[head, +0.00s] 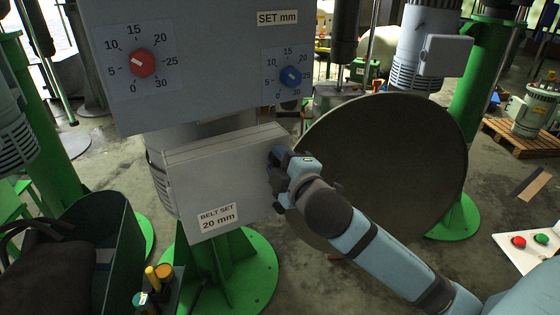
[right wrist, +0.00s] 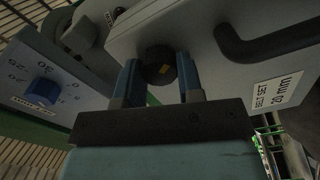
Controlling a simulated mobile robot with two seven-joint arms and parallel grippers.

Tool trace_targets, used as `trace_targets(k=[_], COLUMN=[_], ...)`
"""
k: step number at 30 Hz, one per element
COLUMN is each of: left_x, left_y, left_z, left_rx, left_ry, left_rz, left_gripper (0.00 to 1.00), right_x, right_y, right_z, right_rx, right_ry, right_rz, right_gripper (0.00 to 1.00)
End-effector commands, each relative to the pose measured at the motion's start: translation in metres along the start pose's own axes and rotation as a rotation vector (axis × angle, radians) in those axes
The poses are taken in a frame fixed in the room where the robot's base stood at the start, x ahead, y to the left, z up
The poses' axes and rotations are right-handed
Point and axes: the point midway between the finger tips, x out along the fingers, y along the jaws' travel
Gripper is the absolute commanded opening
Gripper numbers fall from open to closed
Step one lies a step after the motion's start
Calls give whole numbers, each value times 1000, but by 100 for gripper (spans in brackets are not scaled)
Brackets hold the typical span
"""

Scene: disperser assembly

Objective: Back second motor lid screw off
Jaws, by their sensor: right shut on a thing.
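The motor lid (head: 220,178) is a pale grey box labelled "BELT SET 20 mm", below the dial panel in the head view. In the right wrist view the lid (right wrist: 205,42) fills the upper right. My right gripper (head: 277,162) is at the lid's right side. In the right wrist view my right gripper's (right wrist: 160,78) two blue fingers are shut on the screw, one on each side. The screw's shaft is hidden, and the head view does not show the screw clearly. My left gripper is not in view.
A grey panel (head: 200,25) with a red dial (head: 141,62) and a blue dial (head: 290,76) hangs above the lid. A large dark disc (head: 400,170) stands behind my right forearm. A green bin (head: 120,225) with a dark bag stands at lower left. A black handle (right wrist: 265,42) juts from the lid.

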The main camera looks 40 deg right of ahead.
Motion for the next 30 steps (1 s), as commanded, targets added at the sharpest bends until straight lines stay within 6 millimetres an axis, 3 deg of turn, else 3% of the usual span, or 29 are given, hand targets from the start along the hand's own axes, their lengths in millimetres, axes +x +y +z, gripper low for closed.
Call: trace_targets(k=[12, 30], left_x=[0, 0], left_y=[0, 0], left_z=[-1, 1], left_rx=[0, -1], left_ry=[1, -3], left_rz=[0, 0], left_gripper=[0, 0], right_x=[0, 0], right_y=[2, 2], right_z=[0, 0], right_rx=[-265, -335], right_ry=[-1, -1], right_rz=[5, 7], right_gripper=[11, 11])
